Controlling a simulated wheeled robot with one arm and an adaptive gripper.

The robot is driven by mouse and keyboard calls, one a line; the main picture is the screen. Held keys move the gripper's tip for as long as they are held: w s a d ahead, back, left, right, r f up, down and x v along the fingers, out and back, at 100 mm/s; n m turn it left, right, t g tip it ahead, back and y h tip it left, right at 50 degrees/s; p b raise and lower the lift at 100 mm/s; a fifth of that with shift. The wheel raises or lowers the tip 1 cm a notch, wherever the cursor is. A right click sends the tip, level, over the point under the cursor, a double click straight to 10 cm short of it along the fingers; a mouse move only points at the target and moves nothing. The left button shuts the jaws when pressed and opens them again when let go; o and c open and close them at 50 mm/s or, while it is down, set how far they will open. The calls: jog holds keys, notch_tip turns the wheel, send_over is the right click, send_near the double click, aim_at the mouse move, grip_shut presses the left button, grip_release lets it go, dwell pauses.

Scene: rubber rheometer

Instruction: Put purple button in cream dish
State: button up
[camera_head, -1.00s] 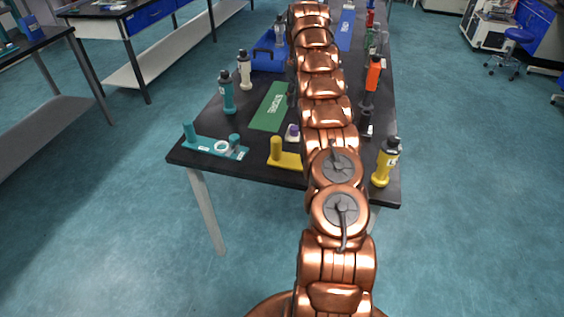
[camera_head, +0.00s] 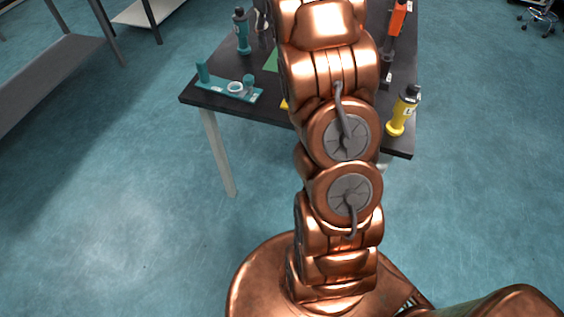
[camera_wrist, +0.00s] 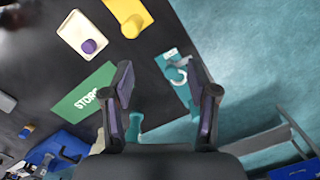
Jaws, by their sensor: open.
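A purple button (camera_wrist: 89,46) shows at the upper left of the wrist view as a small round purple thing. It is on a cream square dish (camera_wrist: 77,33) with rounded corners; I cannot tell whether it rests inside or stands on a raised part. My gripper (camera_wrist: 165,75) is open and empty, its two dark fingers spread wide. The button and dish lie up and to the left of the fingers. In the head view my arm hides the button, the dish and my gripper.
The wrist view shows a yellow fixture (camera_wrist: 128,15) beside the dish, a green mat (camera_wrist: 85,90), and a teal fixture (camera_wrist: 176,72) at the table edge. In the head view, a teal bottle (camera_head: 241,32) and a yellow bottle (camera_head: 403,110) stand on the black table.

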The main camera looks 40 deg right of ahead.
jog(key=s+a+r, duration=0.2)
jog(key=s+a, duration=0.5)
jog(key=a, duration=0.2)
jog(key=s+a+f, duration=0.2)
jog(key=s+a, duration=0.3)
jog(key=s, duration=0.4)
jog(key=s+a+f, duration=0.3)
jog(key=s+a, duration=0.1)
jog(key=s, duration=0.5)
jog(key=s+a+f, duration=0.2)
jog(key=s+a, duration=0.3)
jog(key=s, duration=0.5)
jog(key=shift+a+f+g, duration=0.35)
jog(key=shift+f+g, duration=0.05)
